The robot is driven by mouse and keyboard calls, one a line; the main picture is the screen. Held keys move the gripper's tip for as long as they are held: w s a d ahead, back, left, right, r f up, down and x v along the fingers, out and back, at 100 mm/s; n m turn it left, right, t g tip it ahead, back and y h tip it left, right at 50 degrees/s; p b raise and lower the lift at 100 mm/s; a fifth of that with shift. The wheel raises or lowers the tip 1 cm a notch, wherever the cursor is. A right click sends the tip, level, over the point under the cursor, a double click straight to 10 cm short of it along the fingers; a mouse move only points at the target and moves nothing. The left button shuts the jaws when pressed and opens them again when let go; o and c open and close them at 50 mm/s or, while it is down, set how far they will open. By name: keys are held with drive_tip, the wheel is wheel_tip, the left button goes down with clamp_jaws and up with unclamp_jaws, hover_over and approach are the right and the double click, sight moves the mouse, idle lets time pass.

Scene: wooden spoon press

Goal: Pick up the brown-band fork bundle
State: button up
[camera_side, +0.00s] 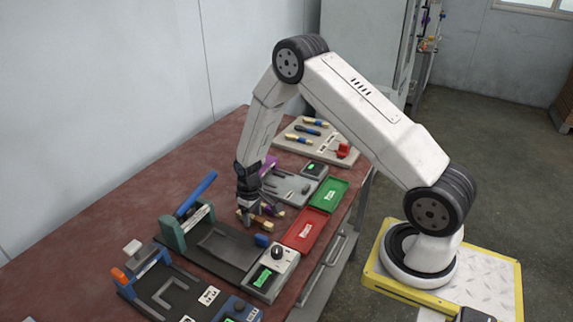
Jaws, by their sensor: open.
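My gripper (251,208) points down at the middle of the table, with its fingers low among small wooden bundles. One bundle with a brownish band (241,213) shows at the left of the fingers, partly hidden by them. Another bundle with a dark purple band (272,211) lies just to the right of the fingers. The view is too small to tell whether the fingers touch either bundle. Nothing is seen held.
A press with a blue lever (196,194) stands left of the gripper. A small blue block (261,240) sits just in front. A red tray (304,231) and a green tray (329,194) lie to the right.

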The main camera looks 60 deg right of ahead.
clamp_jaws()
drive_tip(key=shift+r, duration=0.15)
drive_tip(key=shift+r, duration=0.8)
drive_tip(key=s+a+r, duration=0.2)
drive_tip(key=s+r, duration=0.9)
drive_tip(key=s, duration=0.2)
drive_tip(key=shift+s+a, duration=0.25)
drive_tip(key=shift+s, duration=0.15)
